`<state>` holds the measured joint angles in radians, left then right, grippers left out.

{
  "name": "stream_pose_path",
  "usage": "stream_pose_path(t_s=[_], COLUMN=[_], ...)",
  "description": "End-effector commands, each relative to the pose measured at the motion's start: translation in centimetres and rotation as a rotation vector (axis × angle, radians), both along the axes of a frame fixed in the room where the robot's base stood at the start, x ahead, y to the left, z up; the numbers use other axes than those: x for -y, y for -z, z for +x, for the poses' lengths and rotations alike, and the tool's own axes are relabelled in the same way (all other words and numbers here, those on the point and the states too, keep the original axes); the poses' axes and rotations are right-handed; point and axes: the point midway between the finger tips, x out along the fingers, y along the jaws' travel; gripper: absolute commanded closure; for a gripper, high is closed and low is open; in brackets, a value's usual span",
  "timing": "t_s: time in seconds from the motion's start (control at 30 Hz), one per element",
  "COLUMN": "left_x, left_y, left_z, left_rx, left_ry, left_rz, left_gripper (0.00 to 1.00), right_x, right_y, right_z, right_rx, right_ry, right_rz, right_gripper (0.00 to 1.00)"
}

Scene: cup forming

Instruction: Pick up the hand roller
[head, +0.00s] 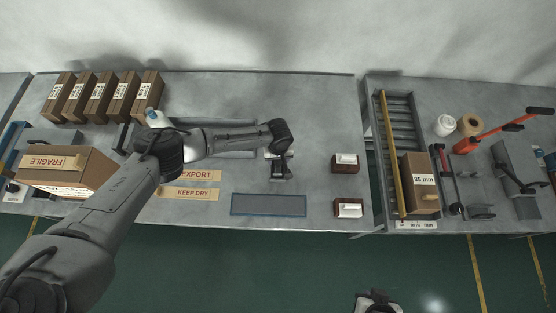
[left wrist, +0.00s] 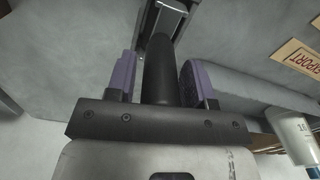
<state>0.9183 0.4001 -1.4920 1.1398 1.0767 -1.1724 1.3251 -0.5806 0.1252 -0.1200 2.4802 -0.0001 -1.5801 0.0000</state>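My left gripper (head: 279,172) points down at the middle of the packing table, right of the paper labels. In the left wrist view, its two purple-padded fingers (left wrist: 158,82) stand on either side of a black handle (left wrist: 158,72). A narrow gap shows on the left of the handle; I cannot tell whether the right pad touches it. The handle leads to a grey metal frame (left wrist: 172,12), which looks like the hand roller; its far end is cut off. In the head view my gripper mostly hides it. At the bottom edge, part of my right arm seems to show, its fingers unclear.
The packing table (head: 335,110) holds several brown boxes (head: 101,97), a FRAGILE box (head: 65,170), an EXPORT label (head: 197,175), a KEEP DRY label (head: 190,193), a blue-framed mat (head: 268,205) and two small brown boxes (head: 345,167) at right. Another table carries a conveyor (head: 399,130) and tools.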

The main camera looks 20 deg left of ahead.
Motion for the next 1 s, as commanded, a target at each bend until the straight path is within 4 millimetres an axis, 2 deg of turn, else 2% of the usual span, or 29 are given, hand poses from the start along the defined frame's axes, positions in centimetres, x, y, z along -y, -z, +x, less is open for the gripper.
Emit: stream_pose_path(t_s=[0.07,0.5,0.77,1.0], left_x=[0.0,0.0,0.0,0.0], left_y=[0.0,-0.1,-0.2,-2.3], left_z=[0.0,0.0,0.0,0.1], left_rx=[0.000,0.000,0.000,0.001], left_ry=[0.000,0.000,0.000,0.000], left_rz=[0.000,-0.001,-0.001,-0.003], left_gripper=[0.60,1.00,1.00,1.00], right_x=[-0.1,-0.3,-0.3,-0.1], right_y=[0.0,0.0,0.0,-0.2], right_z=[0.0,0.0,0.0,0.0], right_rx=[0.000,0.000,0.000,0.000], right_ry=[0.002,0.006,0.005,0.001], right_rz=[0.002,0.009,0.009,0.002], right_gripper=[1.00,1.00,1.00,1.00])
